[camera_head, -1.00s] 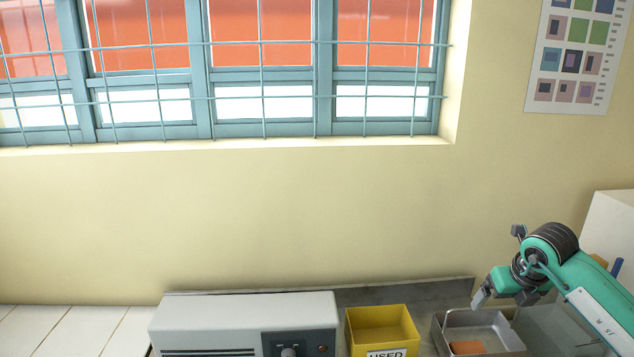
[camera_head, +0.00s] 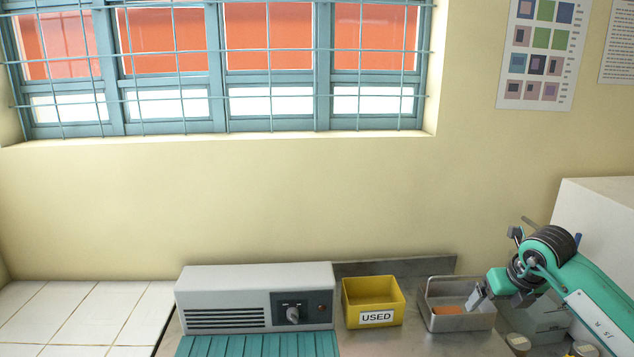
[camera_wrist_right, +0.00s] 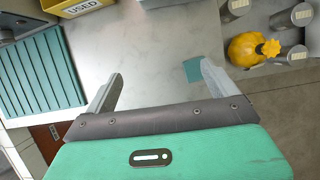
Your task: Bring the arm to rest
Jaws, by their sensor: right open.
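My right arm, green with a black ribbed joint, comes in from the right in the head view. Its gripper (camera_head: 480,297) hangs over the grey metal tray (camera_head: 458,322), which holds an orange-brown piece (camera_head: 447,310). In the right wrist view the two fingers of the right gripper (camera_wrist_right: 160,85) stand wide apart with nothing between them. Below them is bare grey worktop (camera_wrist_right: 160,50). My left gripper is not in view.
A yellow bin marked USED (camera_head: 373,300) stands left of the tray. A grey incubator unit (camera_head: 255,297) with a knob stands further left. In the wrist view, several grey cylinders and a yellow knobbed object (camera_wrist_right: 250,50) are at right.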

